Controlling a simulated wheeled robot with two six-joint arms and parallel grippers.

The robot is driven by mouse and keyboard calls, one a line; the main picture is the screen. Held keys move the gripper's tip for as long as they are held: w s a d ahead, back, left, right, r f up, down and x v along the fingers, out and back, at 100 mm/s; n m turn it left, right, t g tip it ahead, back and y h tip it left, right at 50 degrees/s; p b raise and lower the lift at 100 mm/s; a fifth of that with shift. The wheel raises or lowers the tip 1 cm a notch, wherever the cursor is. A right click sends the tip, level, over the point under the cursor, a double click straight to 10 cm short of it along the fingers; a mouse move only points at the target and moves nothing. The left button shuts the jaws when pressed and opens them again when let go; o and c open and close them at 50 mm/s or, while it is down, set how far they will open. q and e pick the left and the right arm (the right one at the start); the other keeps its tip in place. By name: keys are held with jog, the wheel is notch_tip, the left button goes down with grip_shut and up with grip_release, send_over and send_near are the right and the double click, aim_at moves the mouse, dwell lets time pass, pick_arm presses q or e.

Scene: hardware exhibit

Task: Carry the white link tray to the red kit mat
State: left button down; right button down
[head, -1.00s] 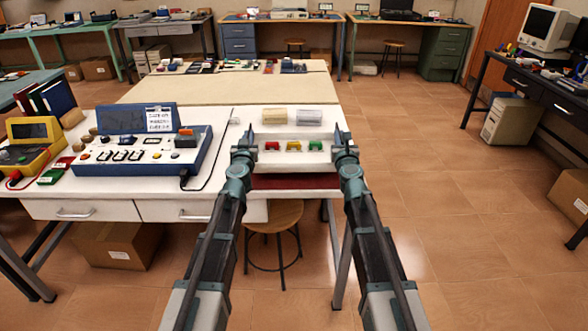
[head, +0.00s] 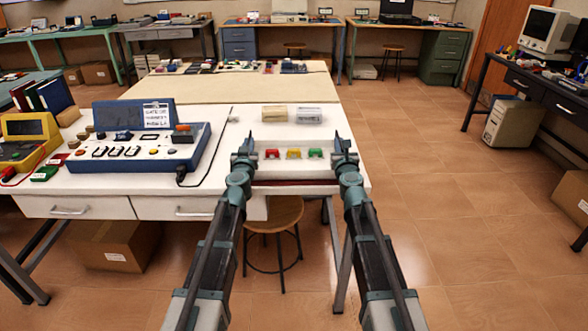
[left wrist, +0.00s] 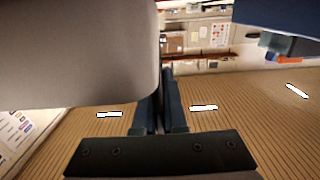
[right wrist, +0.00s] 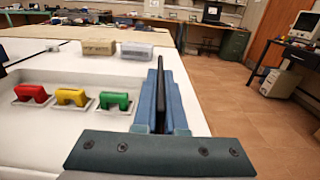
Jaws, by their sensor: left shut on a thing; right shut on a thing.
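The white link tray (head: 294,172) is between my two grippers at the table's front edge in the head view. It holds a red link (head: 271,154), a yellow link (head: 293,154) and a green link (head: 315,153) in a row. My left gripper (head: 247,145) is shut on its left end; my right gripper (head: 339,145) is shut on its right end. The tray also shows in the right wrist view (right wrist: 60,122), seemingly level. A thin strip of the red kit mat (head: 295,183) shows below its front; the tray hides the rest. I cannot tell whether they touch.
Two small boxes, one tan (head: 274,114) and one clear (head: 308,115), stand just behind the tray. A blue-edged console (head: 140,140) with a cable is to the left. A wooden stool (head: 278,212) is below the table edge.

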pick_arm(q)
jog(key=c, duration=1.3)
grip_release()
pick_arm(e)
jog(key=c, duration=1.3)
grip_release()
pick_arm(q)
jog(key=o, duration=0.3)
pick_arm(e)
jog(key=o, duration=0.3)
pick_arm(q)
jog(key=s, duration=1.2)
jog(key=shift+d, duration=0.1)
pick_arm(e)
jog(key=shift+s, duration=0.15)
jog(key=s, duration=1.1)
jog(key=shift+s+d, duration=0.1)
jog(key=shift+s, duration=0.25)
